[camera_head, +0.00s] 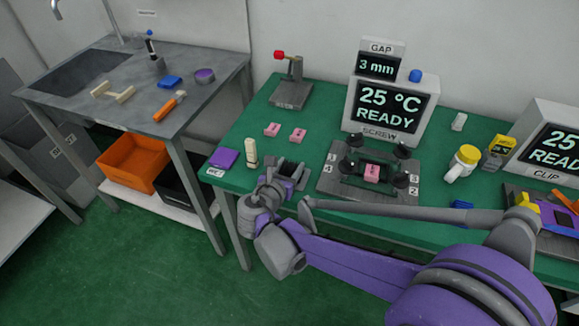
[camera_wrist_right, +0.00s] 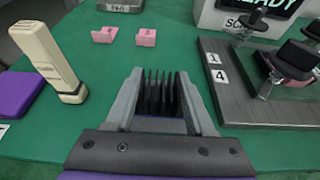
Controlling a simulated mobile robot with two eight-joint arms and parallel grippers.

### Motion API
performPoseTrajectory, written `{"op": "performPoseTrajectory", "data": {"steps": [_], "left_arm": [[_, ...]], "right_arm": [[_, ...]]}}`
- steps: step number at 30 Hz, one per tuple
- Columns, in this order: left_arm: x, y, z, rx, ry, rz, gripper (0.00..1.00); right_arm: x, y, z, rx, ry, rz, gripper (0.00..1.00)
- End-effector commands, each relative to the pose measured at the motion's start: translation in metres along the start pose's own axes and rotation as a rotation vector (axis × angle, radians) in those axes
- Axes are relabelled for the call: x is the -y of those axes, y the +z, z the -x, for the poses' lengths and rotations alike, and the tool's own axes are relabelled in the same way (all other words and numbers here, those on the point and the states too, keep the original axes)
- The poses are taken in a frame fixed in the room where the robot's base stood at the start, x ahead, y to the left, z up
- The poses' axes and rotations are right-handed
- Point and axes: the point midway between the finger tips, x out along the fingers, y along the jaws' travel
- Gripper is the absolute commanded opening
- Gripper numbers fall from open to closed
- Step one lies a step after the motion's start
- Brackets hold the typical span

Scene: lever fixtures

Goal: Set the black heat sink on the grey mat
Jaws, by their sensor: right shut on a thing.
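My right gripper (camera_head: 286,176) is at the front edge of the green table, left of the screw fixture. It is shut on the black heat sink, whose upright fins show between the fingers in the right wrist view (camera_wrist_right: 160,92). I cannot tell whether the heat sink touches the table. No separate grey mat can be made out for certain. A grey base plate (camera_head: 276,101) with a red-tipped lever post stands at the back left, its label too small to read surely. My left gripper is not in view.
Two pink pads (camera_head: 272,129) lie behind the gripper. The grey screw fixture (camera_head: 335,186) with knobbed posts is close on the right. A metal sink bench (camera_head: 120,75) is far left.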

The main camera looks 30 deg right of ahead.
Motion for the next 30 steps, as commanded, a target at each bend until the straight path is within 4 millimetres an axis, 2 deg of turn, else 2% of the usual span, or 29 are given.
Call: {"op": "performPoseTrajectory", "data": {"steps": [7,8,12,23,26,30], "left_arm": [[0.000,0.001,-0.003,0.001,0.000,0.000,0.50],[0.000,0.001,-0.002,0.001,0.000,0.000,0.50],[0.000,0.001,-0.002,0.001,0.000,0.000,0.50],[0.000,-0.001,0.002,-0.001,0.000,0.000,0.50],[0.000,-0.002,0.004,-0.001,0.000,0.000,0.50],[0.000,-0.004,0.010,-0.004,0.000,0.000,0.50]], "right_arm": [[0.000,-0.003,-0.001,0.000,0.000,0.000,0.00],[0.000,-0.003,-0.001,0.000,0.000,0.000,0.58],[0.000,-0.002,-0.001,0.000,0.000,0.000,0.83],[0.000,0.002,0.001,0.000,0.000,0.000,0.84],[-0.001,0.002,0.013,0.000,0.005,0.000,0.84],[-0.001,0.002,0.041,-0.001,0.006,0.001,0.84]]}}
